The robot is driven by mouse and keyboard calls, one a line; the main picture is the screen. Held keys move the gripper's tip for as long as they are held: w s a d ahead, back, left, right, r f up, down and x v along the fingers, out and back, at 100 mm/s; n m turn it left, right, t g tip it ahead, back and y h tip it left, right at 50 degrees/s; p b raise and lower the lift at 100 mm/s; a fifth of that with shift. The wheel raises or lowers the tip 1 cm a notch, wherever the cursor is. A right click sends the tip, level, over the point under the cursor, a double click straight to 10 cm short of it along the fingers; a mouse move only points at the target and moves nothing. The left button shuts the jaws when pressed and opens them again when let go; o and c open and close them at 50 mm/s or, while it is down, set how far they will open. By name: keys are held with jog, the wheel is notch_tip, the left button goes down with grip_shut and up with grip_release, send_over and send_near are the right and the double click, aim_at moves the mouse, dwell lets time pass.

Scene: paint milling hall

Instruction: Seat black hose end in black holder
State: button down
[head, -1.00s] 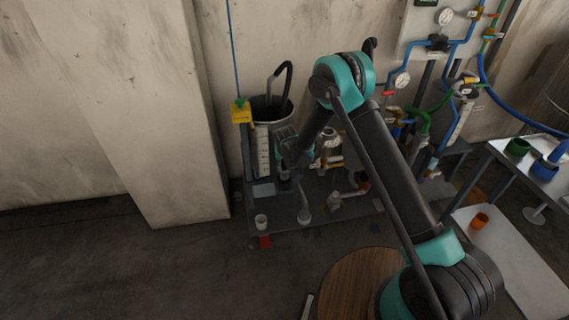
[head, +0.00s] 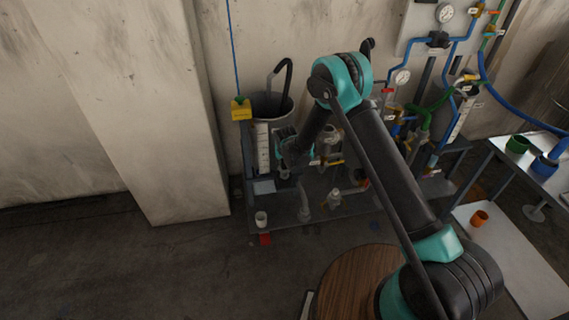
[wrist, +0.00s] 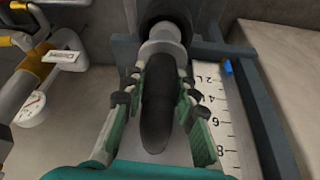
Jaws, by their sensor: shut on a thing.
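My gripper (wrist: 158,84) is shut on a black, rounded, elongated piece, the black hose end (wrist: 157,105), with green-sided fingers on both sides of it. A pale collar (wrist: 163,42) and a dark round part (wrist: 166,12) lie in line beyond it; I cannot tell whether the hose end touches them. In the head view, my gripper (head: 286,168) is low beside the white scale, largely hidden by its own wrist. A black hose (head: 287,70) arches out of a grey bucket (head: 259,104) behind it. I cannot pick out the black holder with certainty.
A white scale (wrist: 215,115) stands close right of my gripper. A gauge (wrist: 30,108) and yellow-handled valve pipes are at left. A yellow box (head: 241,113) hangs on a blue line. A white cup (head: 261,219) stands at the stand's front edge. Open floor lies front left.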

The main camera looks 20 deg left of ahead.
jog(key=shift+f, duration=1.4)
jog(key=c, duration=1.1)
grip_release()
jog(key=v, duration=1.2)
jog(key=shift+s+d, duration=0.1)
